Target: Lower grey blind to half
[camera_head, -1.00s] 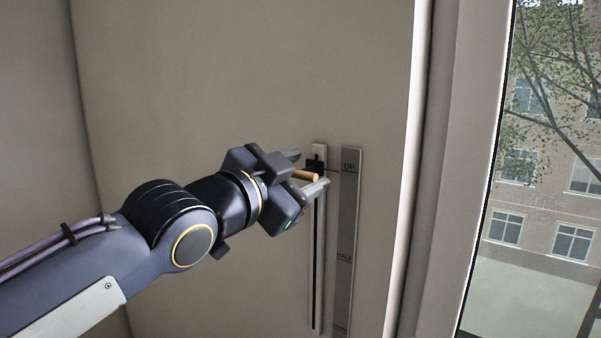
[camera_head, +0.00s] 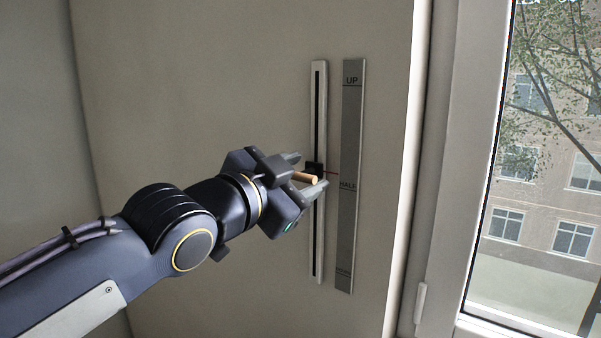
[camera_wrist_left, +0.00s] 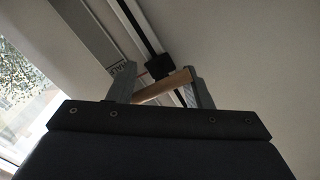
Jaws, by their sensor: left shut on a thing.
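My left gripper (camera_head: 308,172) is shut on a wooden peg handle (camera_head: 305,177), which also shows between its fingers in the left wrist view (camera_wrist_left: 165,86). The handle belongs to a black slider (camera_head: 314,168) on a white vertical rail (camera_head: 318,100) with a dark slot. A thin reddish pointer (camera_head: 330,172) reaches from the slider to a grey scale plate (camera_head: 351,130). The pointer is a little above the HALF label (camera_head: 347,185) and well below the UP label (camera_head: 352,80). The grey blind is not visible. My right gripper is not in view.
A window (camera_head: 535,200) with a pale frame (camera_head: 455,160) is on the right, with a building and tree outside. A small white window handle (camera_head: 420,303) is low on the frame. The wall around the rail is clear.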

